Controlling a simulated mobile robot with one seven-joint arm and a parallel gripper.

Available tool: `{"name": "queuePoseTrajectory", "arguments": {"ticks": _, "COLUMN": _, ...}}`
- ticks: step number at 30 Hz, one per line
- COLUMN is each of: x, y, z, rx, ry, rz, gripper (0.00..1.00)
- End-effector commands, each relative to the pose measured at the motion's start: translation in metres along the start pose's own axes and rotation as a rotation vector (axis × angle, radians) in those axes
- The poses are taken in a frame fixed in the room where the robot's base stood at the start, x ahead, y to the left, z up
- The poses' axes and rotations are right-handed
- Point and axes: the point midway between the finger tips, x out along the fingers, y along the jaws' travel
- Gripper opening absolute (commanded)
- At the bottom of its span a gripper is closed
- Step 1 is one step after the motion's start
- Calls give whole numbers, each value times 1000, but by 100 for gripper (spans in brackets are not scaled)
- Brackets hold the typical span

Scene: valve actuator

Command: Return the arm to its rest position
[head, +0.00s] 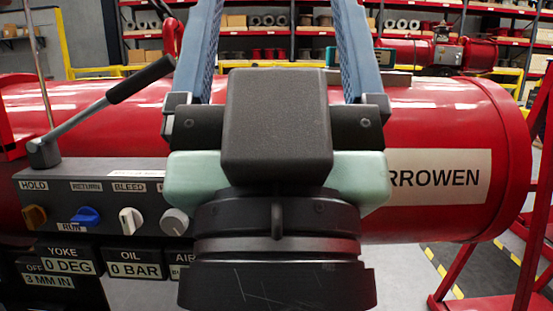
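My gripper (277,30) is seen from behind in the middle of the head view, in front of a large red cylinder. Its two blue fingers point up and stand wide apart. I see nothing held between them. The fingertips run out of the top of the picture. The black and pale green gripper body hides the middle of the cylinder and part of the control panel. My arm's rest position is not marked by anything in view.
The red cylinder (450,110) spans the view. A grey panel (100,178) at left carries an orange knob (34,216), a blue knob (85,216), a white knob (131,220) and a black-gripped lever (140,80). Red stand legs (530,245) are at right. Shelves (265,35) stand far behind.

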Motion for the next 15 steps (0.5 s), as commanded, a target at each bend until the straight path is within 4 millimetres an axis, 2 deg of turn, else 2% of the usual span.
{"name": "queuePoseTrajectory", "arguments": {"ticks": 1, "x": 24, "y": 0, "z": -23, "rx": 1, "ry": 0, "rz": -1, "gripper": 85}}
{"name": "queuePoseTrajectory", "arguments": {"ticks": 15, "x": 131, "y": 0, "z": -123, "rx": 4, "ry": -1, "rz": -2, "gripper": 85}}
